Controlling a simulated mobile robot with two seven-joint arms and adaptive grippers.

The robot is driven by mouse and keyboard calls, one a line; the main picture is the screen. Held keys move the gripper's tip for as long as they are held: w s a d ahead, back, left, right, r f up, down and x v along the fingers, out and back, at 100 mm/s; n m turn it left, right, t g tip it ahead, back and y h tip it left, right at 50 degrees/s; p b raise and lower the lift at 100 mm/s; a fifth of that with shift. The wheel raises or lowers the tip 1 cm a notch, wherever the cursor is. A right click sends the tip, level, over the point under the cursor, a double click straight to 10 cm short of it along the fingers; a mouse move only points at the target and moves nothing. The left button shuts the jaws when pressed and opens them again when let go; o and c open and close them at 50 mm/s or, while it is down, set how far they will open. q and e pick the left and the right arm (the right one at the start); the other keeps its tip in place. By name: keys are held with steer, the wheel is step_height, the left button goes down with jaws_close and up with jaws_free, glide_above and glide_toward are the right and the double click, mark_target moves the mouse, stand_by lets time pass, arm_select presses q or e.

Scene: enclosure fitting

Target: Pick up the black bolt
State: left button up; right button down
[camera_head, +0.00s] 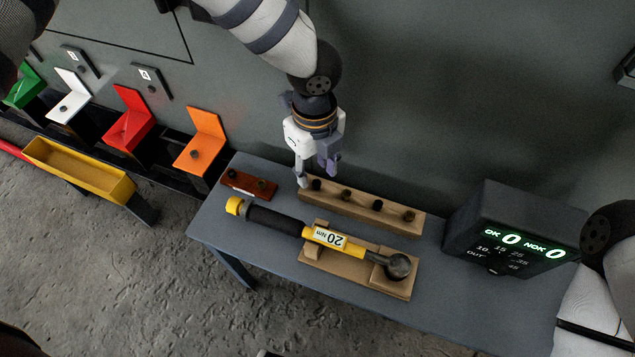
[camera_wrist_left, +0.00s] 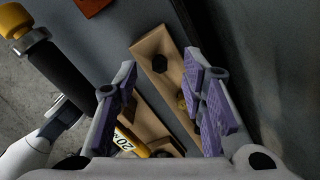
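A black bolt (camera_head: 316,184) stands upright at the left end of a wooden block (camera_head: 335,207) on the grey table. My left gripper (camera_head: 319,175) is open and points down just above that end of the block. In the left wrist view, the black bolt (camera_wrist_left: 188,63) shows on the block (camera_wrist_left: 150,47), ahead of the open, empty fingers (camera_wrist_left: 165,105). Another dark bolt (camera_head: 378,205) and brass-coloured bolts (camera_head: 347,194) stand further right along the block.
A yellow-and-black torque wrench (camera_head: 275,219) rests on a wooden cradle (camera_head: 312,257) in front of the block. A black counter box (camera_head: 510,235) stands right. A small brown holder (camera_head: 248,184) lies left. Coloured bins (camera_head: 127,120) line the wall.

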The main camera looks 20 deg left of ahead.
mark_target(315, 181)
arm_select(q)
step_height(315, 181, down, 3)
steer(key=shift+f, duration=0.15)
jaws_close()
